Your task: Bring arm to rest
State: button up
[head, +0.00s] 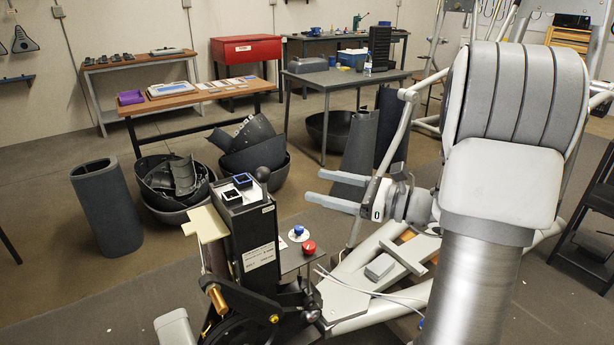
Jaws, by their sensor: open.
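My gripper (310,185) is in the middle of the head view, pointing left. Its two grey fingers are apart, with nothing between them.
Red (309,248) and blue (298,230) knobs sit on a small plate by the black unit. Dark bins with grey shells (255,150) stand behind. A wooden table (190,98) and a grey table (345,76) are farther back.

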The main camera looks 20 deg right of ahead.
jog(key=s+a+f+n+g+h, duration=0.3)
jog(key=s+a+n+g+h, duration=0.4)
jog(key=s+a+n+g, duration=0.65)
jog(key=s+d+r+n+t+h, duration=0.2)
jog(key=s+n+t+h, duration=0.4)
jog(key=n, duration=0.5)
notch_tip(320, 180, up, 19)
jog(key=s+p, duration=0.1)
jog(key=p, duration=1.7)
jog(key=shift+r+p, duration=0.2)
jog(key=shift+p, duration=0.15)
